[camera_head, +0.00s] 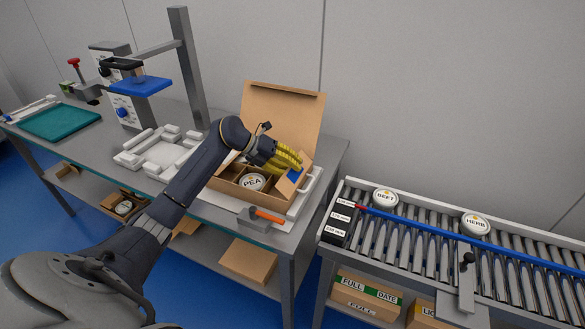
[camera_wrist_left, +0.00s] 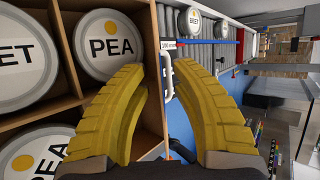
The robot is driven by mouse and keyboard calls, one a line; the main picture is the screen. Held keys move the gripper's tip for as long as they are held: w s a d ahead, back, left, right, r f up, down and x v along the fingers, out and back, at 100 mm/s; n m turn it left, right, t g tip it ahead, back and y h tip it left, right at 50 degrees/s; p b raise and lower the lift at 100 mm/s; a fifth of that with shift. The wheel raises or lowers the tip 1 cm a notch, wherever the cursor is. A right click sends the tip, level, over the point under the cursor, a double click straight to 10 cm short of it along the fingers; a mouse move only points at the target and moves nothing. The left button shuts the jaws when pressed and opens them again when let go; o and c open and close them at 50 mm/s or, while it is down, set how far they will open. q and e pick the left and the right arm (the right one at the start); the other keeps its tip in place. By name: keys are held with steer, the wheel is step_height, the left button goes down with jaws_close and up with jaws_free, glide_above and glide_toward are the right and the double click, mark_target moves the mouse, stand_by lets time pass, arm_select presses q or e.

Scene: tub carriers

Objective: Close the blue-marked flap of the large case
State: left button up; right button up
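The large case (camera_head: 228,190) is a brown cardboard box on the bench, its tall back lid (camera_head: 283,108) standing up. At its right end a small brown flap (camera_head: 285,187) with a blue mark (camera_head: 294,174) stands tilted, not folded flat. My left gripper (camera_head: 297,160), with yellow fingers, is just above this flap and partly covers that end of the case. In the left wrist view its fingers (camera_wrist_left: 160,72) are spread apart beside the case wall (camera_wrist_left: 154,60), with nothing seen clamped between them. The right gripper is not in view.
White tubs, one marked PEA (camera_head: 253,181), sit in the case's compartments. An orange-handled tool (camera_head: 268,216) lies in front. A white handle (camera_head: 312,180) stands right of the case. The roller conveyor (camera_head: 430,240) carries BEET and HERB tubs. A white fixture (camera_head: 160,150) is left.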

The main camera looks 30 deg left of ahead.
arm_select(q)
steer(key=shift+c, duration=0.4)
jaws_close()
steer(key=shift+f, duration=0.15)
steer(key=shift+a+f+n+t+h, duration=0.15)
steer(key=shift+f+h, duration=0.1)
steer(key=shift+h, duration=0.35)
steer(key=shift+a+f+n+t+h, duration=0.1)
steer(key=shift+f+n+t+h, duration=0.1)
steer(key=shift+h, duration=0.4)
